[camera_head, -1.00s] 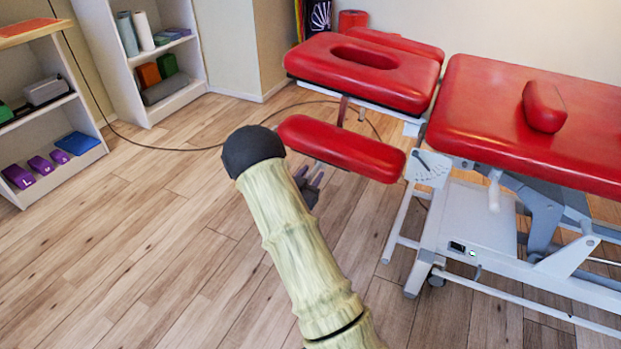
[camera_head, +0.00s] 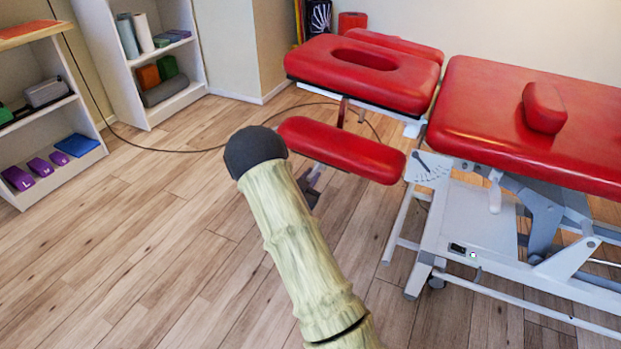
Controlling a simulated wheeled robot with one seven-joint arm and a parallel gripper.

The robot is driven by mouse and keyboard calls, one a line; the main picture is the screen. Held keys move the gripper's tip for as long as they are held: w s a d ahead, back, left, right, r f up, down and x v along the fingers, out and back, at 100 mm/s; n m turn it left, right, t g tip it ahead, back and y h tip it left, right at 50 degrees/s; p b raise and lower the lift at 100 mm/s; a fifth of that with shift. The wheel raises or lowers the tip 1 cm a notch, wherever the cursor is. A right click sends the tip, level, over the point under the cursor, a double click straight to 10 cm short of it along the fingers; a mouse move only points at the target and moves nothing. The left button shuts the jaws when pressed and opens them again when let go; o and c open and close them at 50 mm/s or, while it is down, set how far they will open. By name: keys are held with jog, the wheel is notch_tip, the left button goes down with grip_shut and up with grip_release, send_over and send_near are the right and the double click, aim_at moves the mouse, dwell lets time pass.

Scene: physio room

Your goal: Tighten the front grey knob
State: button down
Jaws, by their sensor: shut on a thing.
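My gripper (camera_head: 313,177) shows only in part, just past my pale arm and under the front edge of the near red armrest pad (camera_head: 342,149). Its grey fingers are shut, seen nearly edge-on, and reach up under the pad. The front grey knob is not seen on its own; the fingers and the pad hide that spot. The pad belongs to the red treatment table, beside the red headrest (camera_head: 408,88) with its oval face hole.
The red table top (camera_head: 590,130) carries a small red bolster (camera_head: 543,107). The table's grey frame (camera_head: 484,215) and a dial plate (camera_head: 427,168) stand right of my arm. Shelves (camera_head: 150,95) line the back left. A black cable crosses the floor. The wood floor at left is clear.

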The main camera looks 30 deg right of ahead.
jog(key=m+b, duration=0.1)
jog(key=m, duration=0.3)
jog(key=shift+s+f+b, duration=0.1)
jog(key=shift+f+b, duration=0.1)
jog(key=shift+b, duration=0.15)
jog(key=m+b, duration=0.2)
jog(key=m, duration=0.2)
jog(key=shift+f+m+b, duration=0.15)
jog(key=shift+m+b, duration=0.15)
jog(key=shift+b, duration=0.1)
jog(key=m+b, duration=0.4)
jog(key=m, duration=0.1)
jog(key=shift+s+d+f+b, duration=0.1)
jog(key=shift+f+b, duration=0.1)
jog(key=shift+b, duration=0.15)
jog(key=shift+r+m+b, duration=0.1)
jog(key=shift+m+b, duration=0.9)
jog(key=shift+m, duration=0.3)
jog(key=c, duration=1.4)
grip_release()
jog(key=shift+r, duration=0.1)
jog(key=p+v, duration=0.6)
jog(key=v, duration=1.1)
